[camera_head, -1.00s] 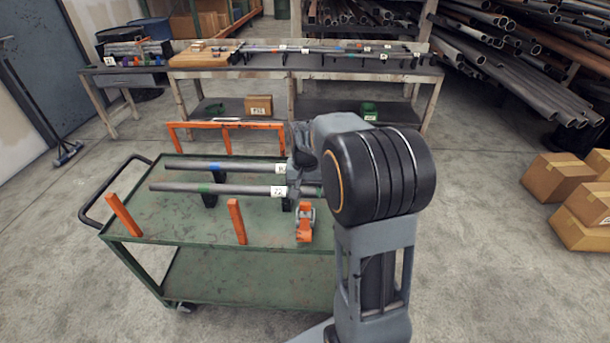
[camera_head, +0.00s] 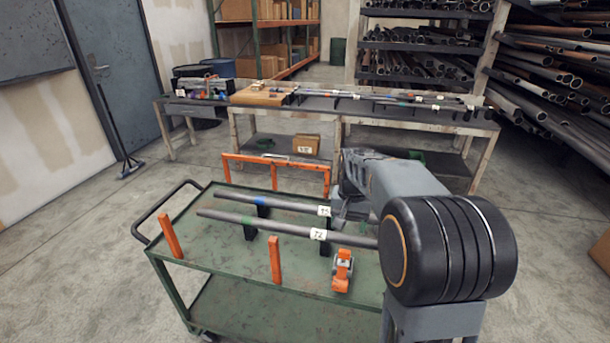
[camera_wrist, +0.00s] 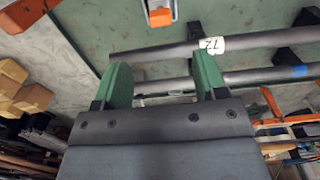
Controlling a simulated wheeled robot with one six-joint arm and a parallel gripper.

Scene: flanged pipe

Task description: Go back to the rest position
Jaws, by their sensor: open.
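My gripper (camera_wrist: 163,72) is open, with two green finger pads apart and nothing held between them. In the head view my own arm mostly hides it, over the right part of the green cart (camera_head: 215,250). Two grey pipes lie on black supports on the cart. The near pipe (camera_head: 265,222) has a green band and a tag that looks like 72. The far pipe (camera_head: 285,203) has a blue band and a tag. In the wrist view the near pipe (camera_wrist: 160,51) and far pipe (camera_wrist: 240,77) cross beyond the fingers; the gap is unclear.
An orange clamp (camera_head: 342,270) sits at the cart's front. Orange posts (camera_head: 275,260) and an orange frame (camera_head: 275,160) stand on it. A long workbench (camera_head: 350,115) with pipes is behind, and pipe racks (camera_head: 550,80) are at right.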

